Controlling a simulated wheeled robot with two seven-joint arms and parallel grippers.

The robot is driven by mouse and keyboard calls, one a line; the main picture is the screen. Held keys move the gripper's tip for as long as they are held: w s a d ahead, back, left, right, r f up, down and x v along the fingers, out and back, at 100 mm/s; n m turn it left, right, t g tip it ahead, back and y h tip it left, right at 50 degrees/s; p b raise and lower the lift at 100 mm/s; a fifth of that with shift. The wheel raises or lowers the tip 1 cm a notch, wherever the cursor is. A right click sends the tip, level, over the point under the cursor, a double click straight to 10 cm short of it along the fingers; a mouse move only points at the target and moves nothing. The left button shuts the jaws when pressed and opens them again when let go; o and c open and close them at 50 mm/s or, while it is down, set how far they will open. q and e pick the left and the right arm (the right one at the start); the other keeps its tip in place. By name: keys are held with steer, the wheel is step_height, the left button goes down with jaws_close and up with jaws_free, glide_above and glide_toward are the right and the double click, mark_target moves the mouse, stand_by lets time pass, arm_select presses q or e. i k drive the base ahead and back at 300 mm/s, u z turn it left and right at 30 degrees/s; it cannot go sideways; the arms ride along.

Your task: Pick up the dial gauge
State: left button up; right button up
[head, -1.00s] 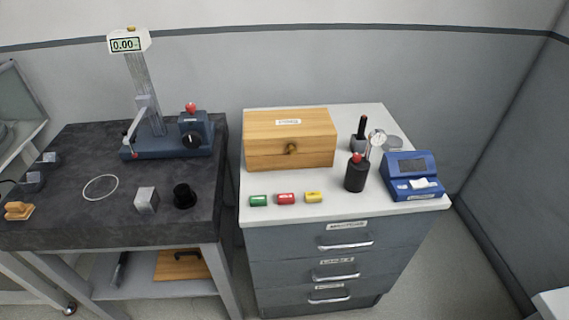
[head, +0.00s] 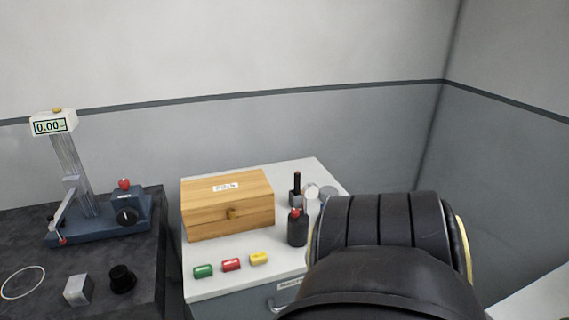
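The dial gauge (head: 311,191) is small in the head view, with a round pale face. It is at the right part of the white cabinet top (head: 215,285), just behind a black cylinder with a red top (head: 297,230). Its lower part is hidden by that cylinder, so I cannot tell exactly how it is held up. Neither of my grippers shows. A large black arm link of mine fills the lower right and covers the cabinet's right front part.
A wooden box (head: 205,216) stands left of the gauge. Green (head: 203,271), red (head: 231,264) and yellow (head: 259,258) pieces lie in front of it. A dark bench with a height gauge (head: 72,170) is at left. A black-handled item (head: 296,187) stands beside the dial.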

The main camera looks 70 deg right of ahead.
mark_target(298, 229)
steer(key=k, duration=0.35)
steer(key=z, duration=0.9)
